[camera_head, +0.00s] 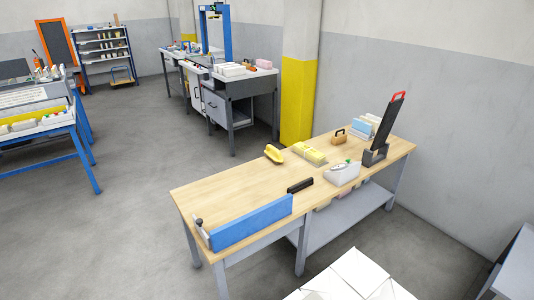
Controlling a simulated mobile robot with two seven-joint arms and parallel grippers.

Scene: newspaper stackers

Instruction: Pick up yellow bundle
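The yellow bundle (309,154) is a small, flat, pale yellow stack with a brighter yellow strip on it. It lies on the wooden top of the workbench (235,186), near the middle of the bench's far side. A rounded yellow object (273,152) with a handle-like shape lies just left of the bundle, apart from it. Neither of my grippers shows in the head view. Nothing visibly covers the bundle.
A white box (342,173) and a black block (300,185) stand nearer the front edge. A blue board (250,223) lines the front left. A wooden-handled block (339,138), a black upright tool (385,125) and a paper stack (363,127) stand right. The bench's left part is clear.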

